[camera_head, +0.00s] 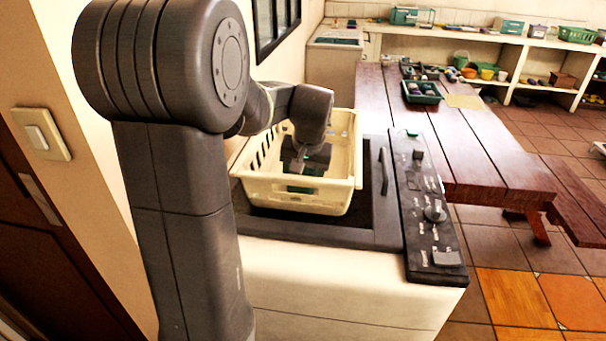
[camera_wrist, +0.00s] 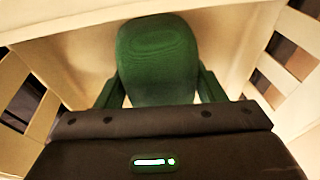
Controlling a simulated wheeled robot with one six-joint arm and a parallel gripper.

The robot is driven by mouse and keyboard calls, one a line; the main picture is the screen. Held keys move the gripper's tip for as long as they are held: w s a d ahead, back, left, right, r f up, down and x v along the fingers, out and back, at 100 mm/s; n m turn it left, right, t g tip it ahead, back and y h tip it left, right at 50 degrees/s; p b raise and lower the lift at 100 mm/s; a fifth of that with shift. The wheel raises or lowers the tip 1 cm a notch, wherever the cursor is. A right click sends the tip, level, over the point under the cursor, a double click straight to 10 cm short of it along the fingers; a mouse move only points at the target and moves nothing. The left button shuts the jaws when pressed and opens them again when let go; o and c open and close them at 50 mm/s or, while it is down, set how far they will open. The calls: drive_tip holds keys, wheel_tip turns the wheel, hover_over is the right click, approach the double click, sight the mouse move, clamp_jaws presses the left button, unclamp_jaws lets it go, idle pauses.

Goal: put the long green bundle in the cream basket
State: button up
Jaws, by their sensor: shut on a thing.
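The cream basket (camera_head: 345,188) stands on the dark top of a white washing machine in the head view. My gripper (camera_head: 303,185) is down inside it, between its slatted walls. The long green bundle (camera_wrist: 158,55) is between my fingers in the wrist view, its rounded end pointing away from the wrist. The gripper is shut on it. Cream basket walls (camera_wrist: 70,45) surround the bundle in the wrist view. In the head view only small bits of green show below the gripper; my arm hides most of the bundle. I cannot tell whether it touches the basket floor.
The machine's control panel (camera_head: 430,215) with knobs lies right of the basket. A long wooden table (camera_head: 470,150) stands beyond, with a green tray (camera_head: 421,97) on it. Shelves (camera_head: 480,38) with pots and boxes line the back. A wall with a switch (camera_head: 41,134) is close at left.

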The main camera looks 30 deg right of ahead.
drive_tip(key=shift+f, duration=0.15)
drive_tip(key=o, duration=1.2)
drive_tip(key=v, duration=1.2)
drive_tip(key=shift+s, duration=0.15)
